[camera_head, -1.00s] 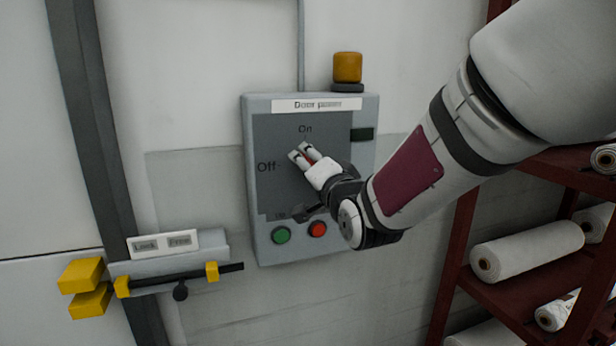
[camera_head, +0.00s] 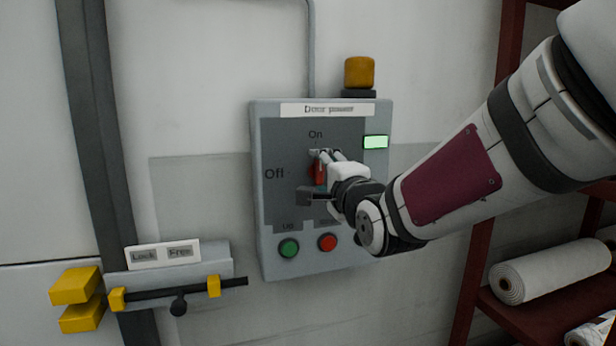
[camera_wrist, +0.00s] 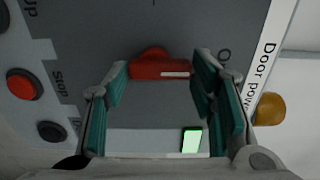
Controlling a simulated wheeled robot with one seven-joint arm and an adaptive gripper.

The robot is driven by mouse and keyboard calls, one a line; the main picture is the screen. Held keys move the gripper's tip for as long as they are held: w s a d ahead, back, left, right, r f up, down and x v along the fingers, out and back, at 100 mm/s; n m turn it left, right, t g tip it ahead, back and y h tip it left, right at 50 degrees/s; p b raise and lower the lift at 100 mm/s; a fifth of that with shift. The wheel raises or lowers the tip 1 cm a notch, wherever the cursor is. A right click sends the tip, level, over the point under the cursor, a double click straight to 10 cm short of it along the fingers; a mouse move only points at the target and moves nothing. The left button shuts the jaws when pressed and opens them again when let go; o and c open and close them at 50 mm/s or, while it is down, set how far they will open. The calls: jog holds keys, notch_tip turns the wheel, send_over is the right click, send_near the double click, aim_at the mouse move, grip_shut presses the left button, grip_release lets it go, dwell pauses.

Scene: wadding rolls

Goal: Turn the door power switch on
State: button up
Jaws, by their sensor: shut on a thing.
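The grey "Door power" box (camera_head: 262,225) is on the wall, with "On" at the top of its dark panel and "Off" at the left. Its red switch handle (camera_head: 319,170) stands upright, its upper end towards "On". The small indicator window (camera_head: 375,142) glows pale green, and it also shows lit in the wrist view (camera_wrist: 191,140). My gripper (camera_head: 322,156) is at the handle and partly hides it. In the wrist view the red handle (camera_wrist: 160,66) lies between the two teal-padded fingers of my gripper (camera_wrist: 160,88), which is shut on it.
Green (camera_head: 289,248) and red (camera_head: 327,242) buttons sit below the switch. An amber lamp (camera_head: 359,72) tops the box. A yellow-and-black bolt lock (camera_head: 190,291) is at lower left. A dark red rack (camera_head: 478,250) with white rolls (camera_head: 550,270) stands at right.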

dwell(0.4)
jog(key=o, duration=1.1)
jog(key=shift+o, duration=0.2)
jog(key=v, duration=0.7)
jog(key=shift+s, duration=0.3)
jog(key=shift+d, duration=0.1)
